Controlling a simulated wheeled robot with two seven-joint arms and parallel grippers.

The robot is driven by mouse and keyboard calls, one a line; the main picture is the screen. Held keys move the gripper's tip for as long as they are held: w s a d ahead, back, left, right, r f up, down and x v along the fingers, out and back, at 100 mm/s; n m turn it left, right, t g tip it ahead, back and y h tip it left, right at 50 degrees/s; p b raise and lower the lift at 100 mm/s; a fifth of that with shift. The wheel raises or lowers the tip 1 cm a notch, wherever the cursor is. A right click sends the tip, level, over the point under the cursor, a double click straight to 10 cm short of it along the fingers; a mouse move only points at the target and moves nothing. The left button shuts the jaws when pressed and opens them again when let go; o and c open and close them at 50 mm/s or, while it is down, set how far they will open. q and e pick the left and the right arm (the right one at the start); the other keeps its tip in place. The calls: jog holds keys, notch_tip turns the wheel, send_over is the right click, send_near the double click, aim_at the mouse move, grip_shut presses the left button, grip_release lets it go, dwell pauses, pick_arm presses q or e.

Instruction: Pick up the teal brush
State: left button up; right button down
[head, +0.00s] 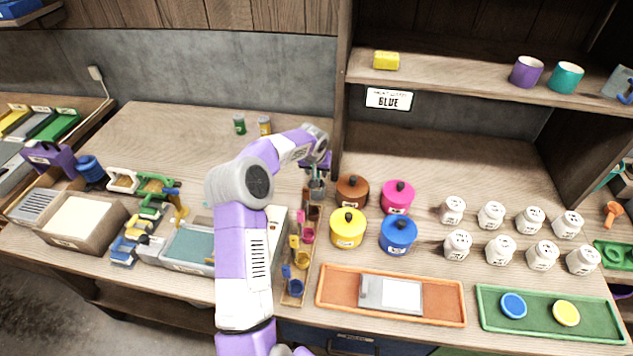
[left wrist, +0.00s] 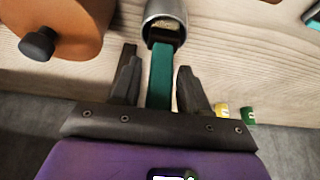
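The teal brush shows in the left wrist view as a flat teal handle (left wrist: 160,78) that rises from a round grey metal holder (left wrist: 165,14). My left gripper (left wrist: 157,62) is open, with one dark finger on each side of the handle. Gaps show between the handle and both fingers. The lower part of the brush is hidden in the holder. In the head view my left gripper (head: 317,170) is at the far end of the narrow wooden brush rack (head: 296,290), and the brush is mostly hidden there. My right gripper is not in view.
Brown (head: 352,190), yellow (head: 348,228), pink (head: 398,196) and blue (head: 398,234) lidded pots stand close to the right of the rack. Other coloured brushes stand in the rack's nearer cups. A shelf post (head: 343,100) rises just behind the gripper. Two small jars (head: 264,125) stand behind left.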

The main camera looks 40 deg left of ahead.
pick_arm(q)
grip_shut()
